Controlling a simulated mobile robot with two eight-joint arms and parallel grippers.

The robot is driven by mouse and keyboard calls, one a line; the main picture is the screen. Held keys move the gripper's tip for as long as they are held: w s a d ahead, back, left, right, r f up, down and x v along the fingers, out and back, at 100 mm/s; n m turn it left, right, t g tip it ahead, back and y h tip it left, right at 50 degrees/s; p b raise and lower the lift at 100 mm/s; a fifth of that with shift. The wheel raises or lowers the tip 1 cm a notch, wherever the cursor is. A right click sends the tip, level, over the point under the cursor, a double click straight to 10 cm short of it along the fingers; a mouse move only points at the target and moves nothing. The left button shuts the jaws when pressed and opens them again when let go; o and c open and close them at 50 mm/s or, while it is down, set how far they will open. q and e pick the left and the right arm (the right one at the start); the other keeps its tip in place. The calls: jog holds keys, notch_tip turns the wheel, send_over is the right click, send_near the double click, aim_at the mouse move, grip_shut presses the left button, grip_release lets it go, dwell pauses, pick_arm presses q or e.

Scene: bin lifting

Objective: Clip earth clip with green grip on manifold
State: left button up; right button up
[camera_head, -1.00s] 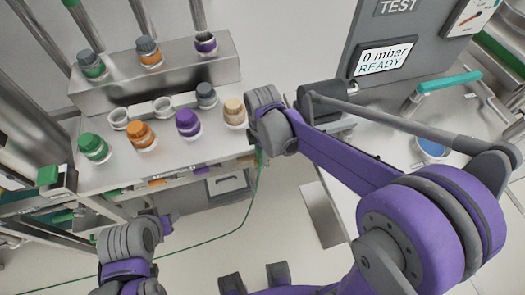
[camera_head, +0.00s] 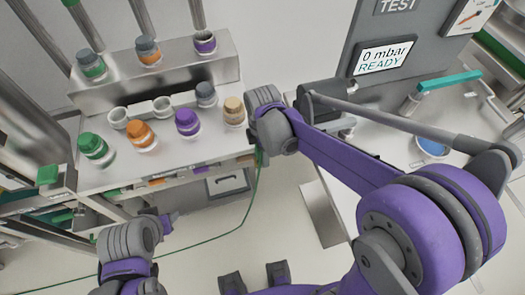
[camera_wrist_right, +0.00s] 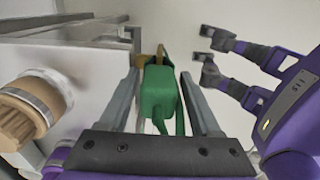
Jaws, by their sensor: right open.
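The earth clip's green grip (camera_wrist_right: 160,100) lies between the fingers of my right gripper (camera_wrist_right: 160,74) in the right wrist view. The fingers stand apart, with a visible gap on each side of it. The clip's brass-coloured end (camera_wrist_right: 147,62) shows beyond the grip. In the head view my right wrist hides the clip; its green cable (camera_head: 257,180) hangs below and runs left over the floor. The steel stepped block with coloured caps, seemingly the manifold (camera_head: 150,88), stands to the left. My left gripper (camera_head: 168,222) is low at left, mostly hidden behind its wrist.
A tan cap (camera_head: 234,110) stands close left of my right wrist and also shows in the right wrist view (camera_wrist_right: 25,108). A grey test panel (camera_head: 400,50) reads 0 mbar READY. A teal-handled lever (camera_head: 449,81) is at right. Open floor lies below the block.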

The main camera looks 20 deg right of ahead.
notch_tip(320, 180, up, 11)
jog(key=shift+f+p, duration=0.1)
jog(key=shift+p, duration=0.35)
jog(key=s+d+f+m+t, duration=0.2)
jog(key=s+d+f+m, duration=0.1)
jog(key=s+m, duration=0.4)
jog(key=s+d+f+m+t, duration=0.3)
jog(key=s+m, duration=0.3)
jog(key=m, duration=0.5)
jog(key=shift+s+d, duration=0.25)
jog(key=shift+s, duration=0.1)
